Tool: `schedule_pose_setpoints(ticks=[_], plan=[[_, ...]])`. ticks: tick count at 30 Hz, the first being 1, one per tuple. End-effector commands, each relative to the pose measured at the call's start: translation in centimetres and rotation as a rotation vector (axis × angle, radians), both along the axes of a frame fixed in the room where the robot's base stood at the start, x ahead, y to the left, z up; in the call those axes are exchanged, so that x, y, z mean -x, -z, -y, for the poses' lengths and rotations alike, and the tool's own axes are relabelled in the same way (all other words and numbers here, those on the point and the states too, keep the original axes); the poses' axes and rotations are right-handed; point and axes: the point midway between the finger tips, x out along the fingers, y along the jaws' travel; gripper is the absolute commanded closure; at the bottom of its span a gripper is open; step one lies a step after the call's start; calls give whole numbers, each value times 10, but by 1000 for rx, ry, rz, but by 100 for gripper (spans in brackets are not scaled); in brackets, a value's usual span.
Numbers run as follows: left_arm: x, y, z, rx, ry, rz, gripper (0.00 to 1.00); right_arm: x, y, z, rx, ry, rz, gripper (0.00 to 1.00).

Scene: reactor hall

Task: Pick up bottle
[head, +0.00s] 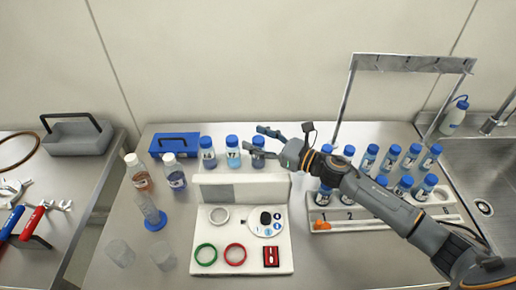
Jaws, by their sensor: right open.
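Several small bottles with blue caps stand on the steel table. Three stand in a row at the back middle: a left one with dark blue contents (208,155), a middle one with light blue contents (233,155), and a right one with dark contents (258,161). My right gripper (254,138) is open. Its two fingers point left, one above and one below the right bottle's blue cap in the picture. The lower finger partly covers this bottle. I cannot tell whether they touch. My left gripper is not in view.
A white stand with rings (216,266) is in front. Glassware, a blue box (174,144) and two larger bottles (137,172) stand left.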

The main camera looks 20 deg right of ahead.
Motion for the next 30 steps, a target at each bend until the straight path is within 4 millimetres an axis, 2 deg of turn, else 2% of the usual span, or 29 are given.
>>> schedule_pose_setpoints(ticks=[6,12,15,25,30], plan=[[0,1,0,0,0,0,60,0,1,-1,1,0,-1,43],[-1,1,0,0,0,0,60,0,1,0,1,0,-1,84],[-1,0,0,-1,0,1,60,0,1,0,0,0,0,100],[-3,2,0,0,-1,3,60,0,-1,0,1,-1,1,100],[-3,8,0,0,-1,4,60,0,-15,0,3,-2,6,100]])
